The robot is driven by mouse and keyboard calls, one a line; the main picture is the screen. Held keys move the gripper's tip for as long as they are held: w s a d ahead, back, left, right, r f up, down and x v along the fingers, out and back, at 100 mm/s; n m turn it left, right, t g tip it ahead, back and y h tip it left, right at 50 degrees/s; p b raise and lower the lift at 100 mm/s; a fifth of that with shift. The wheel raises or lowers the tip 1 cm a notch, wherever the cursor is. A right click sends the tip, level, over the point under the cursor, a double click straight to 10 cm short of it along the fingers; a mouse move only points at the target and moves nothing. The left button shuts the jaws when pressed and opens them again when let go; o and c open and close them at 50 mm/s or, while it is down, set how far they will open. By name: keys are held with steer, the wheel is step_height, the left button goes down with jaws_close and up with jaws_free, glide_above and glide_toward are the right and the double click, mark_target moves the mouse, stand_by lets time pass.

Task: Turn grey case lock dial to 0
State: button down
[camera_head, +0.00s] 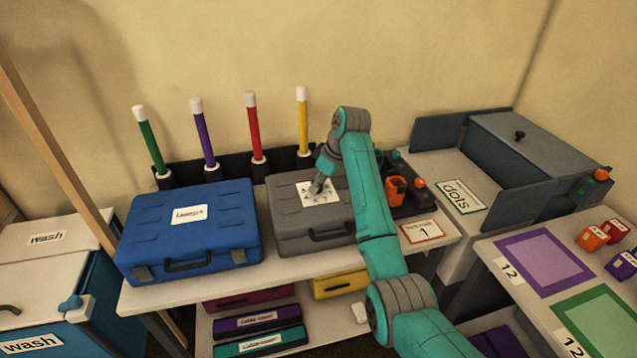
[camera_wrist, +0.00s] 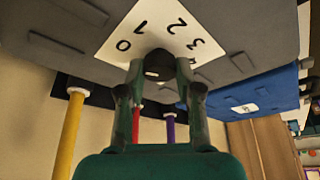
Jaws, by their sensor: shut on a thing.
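The grey case (camera_head: 290,237) stands shut on the bench, and a white card (camera_head: 328,197) with numbers lies on its lid. In the wrist view the card (camera_wrist: 150,32) shows 0, 1, 2 and 3 in an arc around the dial. My gripper (camera_head: 317,188) reaches down over the card, and in the wrist view its fingers (camera_wrist: 159,68) are shut on the dark lock dial (camera_wrist: 158,60).
A blue case (camera_head: 190,240) stands just left of the grey case. Behind them, green, purple, red and yellow sticks (camera_head: 302,120) stand upright in a dark rack.

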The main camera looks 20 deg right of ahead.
steer(key=c, duration=0.8)
jaws_free()
steer(key=shift+v, duration=3.75)
